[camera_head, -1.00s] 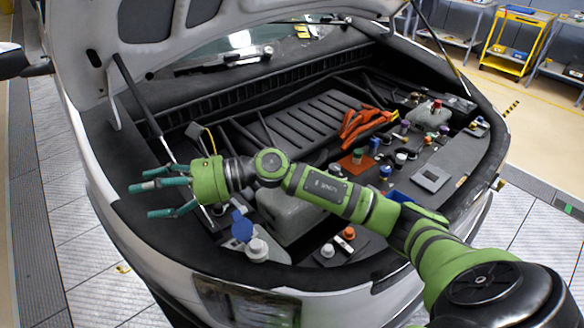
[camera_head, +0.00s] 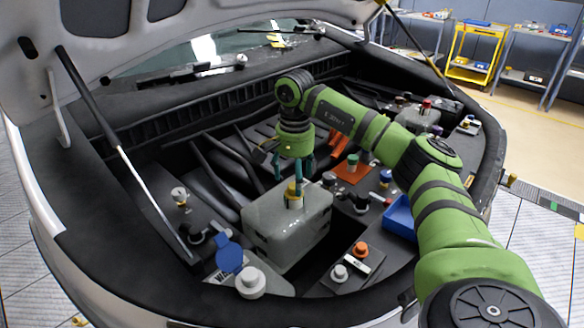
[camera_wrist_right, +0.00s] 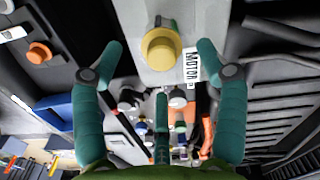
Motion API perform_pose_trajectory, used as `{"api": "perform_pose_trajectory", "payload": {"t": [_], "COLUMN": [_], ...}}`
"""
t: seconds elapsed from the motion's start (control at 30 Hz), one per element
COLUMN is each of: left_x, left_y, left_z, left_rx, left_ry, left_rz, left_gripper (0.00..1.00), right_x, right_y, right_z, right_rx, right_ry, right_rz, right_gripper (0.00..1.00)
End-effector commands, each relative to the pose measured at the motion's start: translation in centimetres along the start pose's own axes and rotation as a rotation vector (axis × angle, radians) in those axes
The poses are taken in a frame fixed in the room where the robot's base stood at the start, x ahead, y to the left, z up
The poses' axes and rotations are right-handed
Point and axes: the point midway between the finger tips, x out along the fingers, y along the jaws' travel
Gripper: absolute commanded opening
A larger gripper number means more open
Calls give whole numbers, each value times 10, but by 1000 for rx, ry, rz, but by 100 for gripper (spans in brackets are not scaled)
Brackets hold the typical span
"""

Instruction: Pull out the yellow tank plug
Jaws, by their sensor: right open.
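The yellow tank plug (camera_head: 292,191) sits on top of a grey tank (camera_head: 280,232) in the middle of the engine bay. In the right wrist view the plug (camera_wrist_right: 160,49) is a round yellow cap beside a white label. My right gripper (camera_head: 293,170) points down just above the plug. Its teal fingers are spread, and it holds nothing that I can see. In the right wrist view the plug lies between the two side fingers and beyond the third; I cannot tell whether any finger touches it. My left gripper is out of view.
A blue cap (camera_head: 229,255) and a white cap (camera_head: 250,281) are in front of the tank. An orange cap (camera_head: 360,250) and a blue tray (camera_head: 400,217) are to its right. The raised hood (camera_head: 40,75) hangs over the left side.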

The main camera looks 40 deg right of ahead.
Motion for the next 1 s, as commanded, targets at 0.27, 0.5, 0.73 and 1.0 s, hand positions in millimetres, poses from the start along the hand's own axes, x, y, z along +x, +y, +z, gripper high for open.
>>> {"api": "perform_pose_trajectory", "payload": {"t": [0.27,0.5,0.73,1.0], "left_x": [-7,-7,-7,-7], "left_y": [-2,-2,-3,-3], "left_z": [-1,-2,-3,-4], "left_rx": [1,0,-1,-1], "left_ry": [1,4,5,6], "left_rz": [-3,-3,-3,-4], "left_gripper": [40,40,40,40], "right_x": [34,41,41,41], "right_y": [0,-1,-1,0], "right_z": [0,0,0,1], "right_rx": [1,1,1,1], "right_ry": [-1,0,-1,-1], "right_rz": [0,-3,-3,-2], "right_gripper": [73,73,33,23]}}
